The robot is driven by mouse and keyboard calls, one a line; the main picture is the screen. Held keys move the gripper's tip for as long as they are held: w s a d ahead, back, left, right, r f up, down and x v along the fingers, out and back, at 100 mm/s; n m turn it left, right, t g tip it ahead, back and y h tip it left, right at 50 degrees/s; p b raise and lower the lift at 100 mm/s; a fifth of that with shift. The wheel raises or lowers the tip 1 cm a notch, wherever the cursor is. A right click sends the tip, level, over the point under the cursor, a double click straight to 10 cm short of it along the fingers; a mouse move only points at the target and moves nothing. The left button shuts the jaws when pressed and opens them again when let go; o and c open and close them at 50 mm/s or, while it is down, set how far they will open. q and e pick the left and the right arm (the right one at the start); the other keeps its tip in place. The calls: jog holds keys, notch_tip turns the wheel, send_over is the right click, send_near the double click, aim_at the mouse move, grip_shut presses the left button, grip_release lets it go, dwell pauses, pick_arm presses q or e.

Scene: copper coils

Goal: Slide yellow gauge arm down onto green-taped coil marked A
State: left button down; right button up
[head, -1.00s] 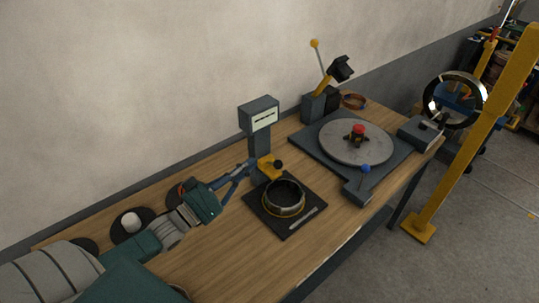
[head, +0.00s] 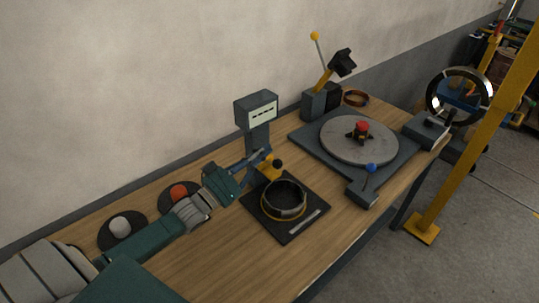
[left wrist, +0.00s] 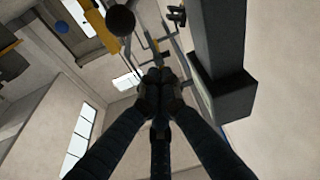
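The yellow gauge arm (head: 268,171) sits low on the grey gauge post, with a black knob (head: 278,163) at its side. In the left wrist view, the knob (left wrist: 120,20) and yellow arm (left wrist: 99,27) are at the upper left. A dark coil (head: 284,201) with a yellowish lower edge lies on a black base plate, just in front of the arm. I cannot make out green tape or a letter A. My left gripper (head: 265,154) is beside the post, just above the yellow arm. Its fingertips (left wrist: 160,88) meet with nothing visible between them, apart from the knob. My right gripper is out of view.
The gauge head (head: 256,109) tops the post. A round turntable (head: 350,145) with a red-topped hub stands right of the coil, with a blue-knobbed lever (head: 371,168) before it. White (head: 120,226) and orange (head: 179,191) pieces lie left, near my arm. The front wood is clear.

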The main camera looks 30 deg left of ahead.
pick_arm(q)
notch_tip(320, 180, down, 9)
jog(key=w+d+b, duration=0.1)
jog(key=w+b, duration=0.1)
jog(key=b, duration=0.1)
jog(key=shift+b, duration=0.3)
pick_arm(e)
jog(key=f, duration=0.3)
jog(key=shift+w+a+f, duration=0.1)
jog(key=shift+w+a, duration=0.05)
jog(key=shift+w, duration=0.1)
pick_arm(q)
notch_tip(320, 180, up, 4)
jog(key=p, duration=0.3)
send_over(270, 176)
jog(key=shift+w+r, duration=0.1)
jog(key=shift+r, duration=0.1)
jog(key=b+v, duration=0.2)
jog(key=v, duration=0.8)
jog(key=shift+a+b, duration=0.2)
jog(key=shift+b, duration=0.1)
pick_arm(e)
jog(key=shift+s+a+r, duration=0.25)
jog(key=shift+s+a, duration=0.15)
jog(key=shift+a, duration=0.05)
